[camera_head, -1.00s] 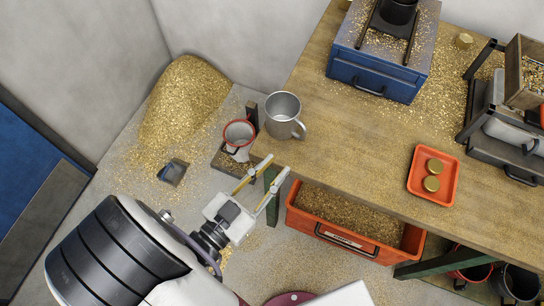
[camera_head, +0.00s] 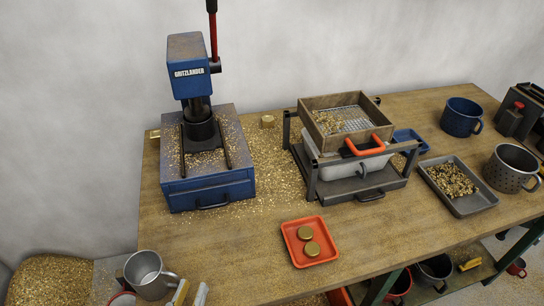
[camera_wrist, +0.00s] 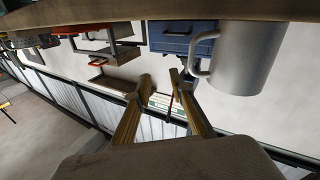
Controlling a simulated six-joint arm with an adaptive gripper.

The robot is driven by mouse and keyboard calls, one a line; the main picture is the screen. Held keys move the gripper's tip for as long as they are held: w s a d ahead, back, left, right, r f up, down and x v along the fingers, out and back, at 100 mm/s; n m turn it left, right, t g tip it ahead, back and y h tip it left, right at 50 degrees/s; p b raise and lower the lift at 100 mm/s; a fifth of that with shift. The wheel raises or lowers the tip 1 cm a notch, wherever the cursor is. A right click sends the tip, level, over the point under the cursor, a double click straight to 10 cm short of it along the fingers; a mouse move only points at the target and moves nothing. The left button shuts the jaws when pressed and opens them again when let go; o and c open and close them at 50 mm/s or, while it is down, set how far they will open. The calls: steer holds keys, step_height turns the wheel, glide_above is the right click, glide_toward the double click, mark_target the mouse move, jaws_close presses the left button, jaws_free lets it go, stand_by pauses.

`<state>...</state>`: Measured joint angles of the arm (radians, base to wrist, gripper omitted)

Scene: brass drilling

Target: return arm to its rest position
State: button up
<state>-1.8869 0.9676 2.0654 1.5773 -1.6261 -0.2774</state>
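My gripper (camera_head: 190,293) shows only by its fingertips at the bottom edge of the head view, just below and right of a grey metal mug (camera_head: 149,275). The rest of my arm is out of that view. In the wrist view my gripper (camera_wrist: 160,82) has its two brass-coloured fingers apart with nothing between them. The grey mug (camera_wrist: 243,65) stands close by on the right there, apart from the fingers.
The wooden bench (camera_head: 400,225) carries a blue press (camera_head: 205,180), a sieve stand (camera_head: 345,135), an orange tray (camera_head: 309,242) with two brass discs, and a grey tray (camera_head: 458,185) of chips. A red-rimmed mug (camera_head: 122,299) is at lower left. The bench front is mostly clear.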

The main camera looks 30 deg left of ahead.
steer(key=w+a+r+m+g, duration=0.1)
steer(key=w+r+m+g, duration=0.15)
steer(key=w, duration=0.65)
steer(key=w+a+r+m+g, duration=0.1)
steer(key=w+a+r+g, duration=0.2)
steer(key=w, duration=0.6)
steer(key=w+d+r+g+y, duration=0.2)
steer(key=w+d+r+g, duration=0.1)
steer(key=w+d+r, duration=0.75)
steer(key=s+d+r+g+h, duration=0.1)
steer(key=s+d+r, duration=0.15)
steer(key=d, duration=0.85)
steer(key=s+d+r+g+h, duration=0.1)
steer(key=s+d+r, duration=0.15)
steer(key=d, duration=0.85)
steer(key=s+d+f+m+g+h, duration=0.1)
steer(key=s+d+h, duration=0.1)
steer(key=s+d, duration=0.4)
steer(key=s+d+f+m+h, duration=0.1)
steer(key=s+d+f+h, duration=0.1)
steer(key=s+d, duration=0.5)
steer(key=d+h, duration=0.1)
steer(key=d, duration=0.5)
steer(key=shift+s+d+g, duration=0.25)
steer(key=shift+g, duration=0.1)
